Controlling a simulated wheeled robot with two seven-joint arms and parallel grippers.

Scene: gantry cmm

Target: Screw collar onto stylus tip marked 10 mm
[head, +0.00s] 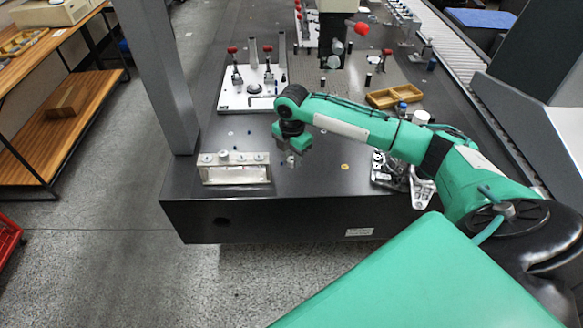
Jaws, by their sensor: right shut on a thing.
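My right gripper (293,153) hangs over the near part of the dark table, to the right of a silver rack. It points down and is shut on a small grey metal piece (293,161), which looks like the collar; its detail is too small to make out. The silver rack (236,174) stands near the table's front left corner. Several small round seats or tips show along its top, and one pale knob-like piece (223,155) stands up from it. No 10 mm marking is readable. The held piece is apart from the rack. My left gripper is out of view.
A white fixture plate (238,101) with red-knobbed clamps and posts lies behind the rack. A wooden tray (394,96) sits at the back right. A metal fixture (388,172) stands right of my gripper. A grey column (160,75) rises at the left table edge.

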